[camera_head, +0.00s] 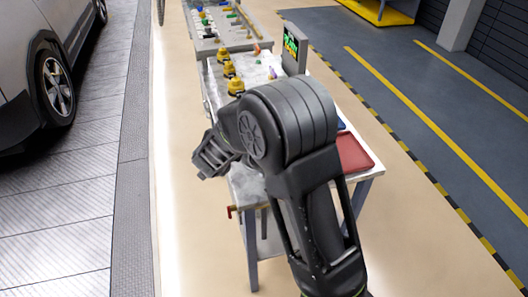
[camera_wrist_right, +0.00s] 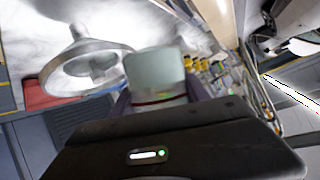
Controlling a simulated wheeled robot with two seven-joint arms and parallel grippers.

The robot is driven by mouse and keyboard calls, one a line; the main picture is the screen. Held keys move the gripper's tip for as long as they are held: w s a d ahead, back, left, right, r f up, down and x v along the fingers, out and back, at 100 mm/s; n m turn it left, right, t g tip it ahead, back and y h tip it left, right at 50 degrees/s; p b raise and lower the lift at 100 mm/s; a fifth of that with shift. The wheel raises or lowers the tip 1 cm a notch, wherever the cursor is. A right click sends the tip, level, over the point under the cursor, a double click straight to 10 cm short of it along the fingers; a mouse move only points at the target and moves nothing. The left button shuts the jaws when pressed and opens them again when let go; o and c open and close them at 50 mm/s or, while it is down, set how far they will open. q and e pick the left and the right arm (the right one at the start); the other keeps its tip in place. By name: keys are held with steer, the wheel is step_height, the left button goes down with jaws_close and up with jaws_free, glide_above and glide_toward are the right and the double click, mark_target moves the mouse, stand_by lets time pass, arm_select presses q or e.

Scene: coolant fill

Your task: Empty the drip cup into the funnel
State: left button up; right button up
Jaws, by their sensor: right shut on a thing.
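The drip cup (camera_wrist_right: 155,70), pale and translucent with a red line near the gripper, sits between the fingers of my right gripper (camera_wrist_right: 158,104) in the right wrist view. My right gripper is shut on it. The grey metal funnel (camera_wrist_right: 72,72), with a wide round rim and a narrow stem, is just left of the cup in that view. The two look close; I cannot tell whether they touch. In the head view my right gripper (camera_head: 213,154) is at the bench's left edge, and the cup and funnel cannot be made out, with my arm covering part of the bench. My left gripper is out of view.
The workbench (camera_head: 248,185) carries several yellow-topped items (camera_head: 229,70), a small display (camera_head: 294,47) and a red tray (camera_head: 353,153). A second table (camera_head: 222,30) with small parts stands behind. A car (camera_head: 40,60) is at left. The floor right of the bench is clear.

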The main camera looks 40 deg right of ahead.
steer(key=shift+s+d+f+m+y, duration=0.15)
steer(key=shift+d+f+m+y, duration=0.2)
steer(key=shift+d+m+y, duration=0.3)
stand_by(0.7)
steer(key=shift+s+d+r+m+y, duration=0.2)
steer(key=shift+d+r+m+y, duration=0.15)
steer(key=shift+d+y, duration=0.25)
stand_by(0.5)
steer(key=shift+f+m+t+y, duration=0.4)
steer(key=shift+f+y, duration=0.05)
steer(key=shift+y, duration=0.1)
stand_by(0.5)
steer(key=shift+r+m+t+y, duration=0.4)
steer(key=shift+r+m+y, duration=0.25)
steer(key=shift+y, duration=0.25)
stand_by(0.8)
steer(key=shift+a+r+m+y+b, duration=0.1)
steer(key=shift+m+y+b, duration=0.2)
steer(key=shift+b, duration=0.2)
steer(key=shift+f+m+t+y+b, duration=0.3)
steer(key=shift+f+m+y+b, duration=0.2)
steer(key=shift+b, duration=2.35)
steer(key=shift+s+r+p, duration=0.1)
steer(key=shift+r+p, duration=0.15)
steer(key=shift+p, duration=0.6)
steer(key=shift+d+p, duration=0.25)
steer(key=shift+p, duration=0.35)
steer(key=shift+d+r+m+y+p, duration=0.15)
steer(key=shift+d+m+y+p, duration=0.2)
steer(key=shift+p, duration=0.7)
